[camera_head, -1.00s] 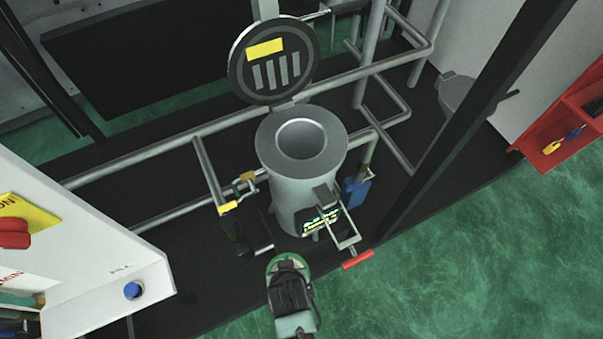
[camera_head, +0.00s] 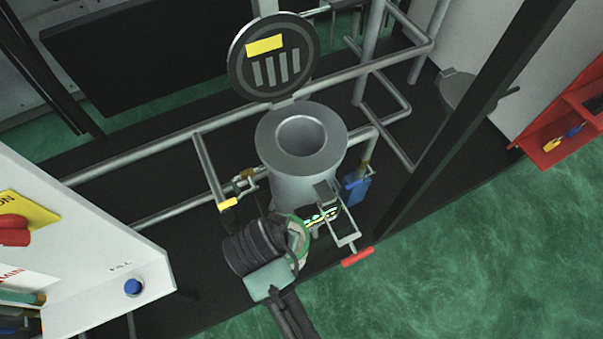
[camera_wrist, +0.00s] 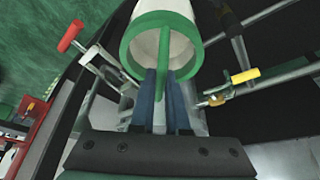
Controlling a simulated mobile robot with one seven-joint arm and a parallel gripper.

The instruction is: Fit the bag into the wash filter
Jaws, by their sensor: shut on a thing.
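The bag (camera_wrist: 181,46) shows in the wrist view as a white cylinder with a green ring rim and a green handle across it. My gripper (camera_wrist: 161,82) is shut on that green handle, with the bag beyond the fingertips. In the head view the wash filter (camera_head: 279,160) is an upright grey cylinder with a round opening on top. Its round lid (camera_head: 295,85) stands open behind it. My arm reaches to the front of the filter, below its rim.
A clamp with a red handle (camera_head: 357,257) sticks out at the filter's front right; the handle also shows in the wrist view (camera_wrist: 70,37). A yellow-handled valve (camera_head: 228,204) and pipes lie left. A white control panel (camera_head: 85,245) stands at the left front.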

